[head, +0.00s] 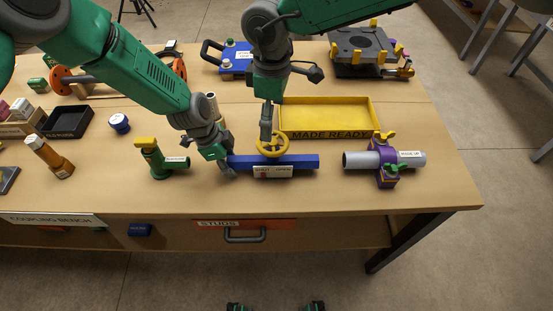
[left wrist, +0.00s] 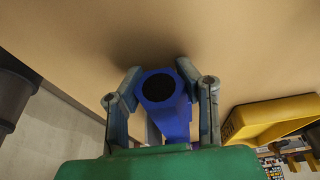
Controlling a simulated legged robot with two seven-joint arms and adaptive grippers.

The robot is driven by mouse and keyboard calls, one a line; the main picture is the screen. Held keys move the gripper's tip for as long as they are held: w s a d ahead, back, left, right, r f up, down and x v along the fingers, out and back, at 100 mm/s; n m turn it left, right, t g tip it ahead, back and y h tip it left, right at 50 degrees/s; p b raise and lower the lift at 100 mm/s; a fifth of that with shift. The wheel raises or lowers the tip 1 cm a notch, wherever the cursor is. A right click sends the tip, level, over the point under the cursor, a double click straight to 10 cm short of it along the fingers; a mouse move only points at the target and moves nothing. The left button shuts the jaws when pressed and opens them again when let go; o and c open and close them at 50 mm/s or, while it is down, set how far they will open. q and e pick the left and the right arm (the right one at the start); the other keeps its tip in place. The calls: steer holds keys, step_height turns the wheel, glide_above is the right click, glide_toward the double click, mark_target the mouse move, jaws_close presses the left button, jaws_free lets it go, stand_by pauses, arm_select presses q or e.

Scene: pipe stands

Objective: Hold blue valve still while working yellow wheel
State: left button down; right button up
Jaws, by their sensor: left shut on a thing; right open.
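The blue valve (head: 302,162) is a long blue body lying left to right near the bench's front edge. A yellow wheel (head: 283,148) sits on top of its middle, and a white label (head: 272,171) with a small red mark is on its front. My left gripper (head: 228,165) is shut on the valve's left end. In the left wrist view the valve's round, hollow blue end (left wrist: 165,110) lies between the fingers of that gripper (left wrist: 160,90). My right gripper (head: 267,137) points down at the wheel and is open; its fingertips are hard to make out against it.
A yellow tray (head: 373,108) is behind the valve. A grey pipe with a purple clamp (head: 388,165) lies to the right, and a green fitting with a yellow handle (head: 152,158) stands close left. Bare bench (head: 400,200) lies in front.

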step_height(320, 180, up, 10)
stand_by(0.3)
steer(key=shift+f, duration=0.1)
arm_select(q)
steer(key=c, duration=1.1)
jaws_free()
steer(key=v, duration=1.2)
steer(key=shift+f, duration=0.1)
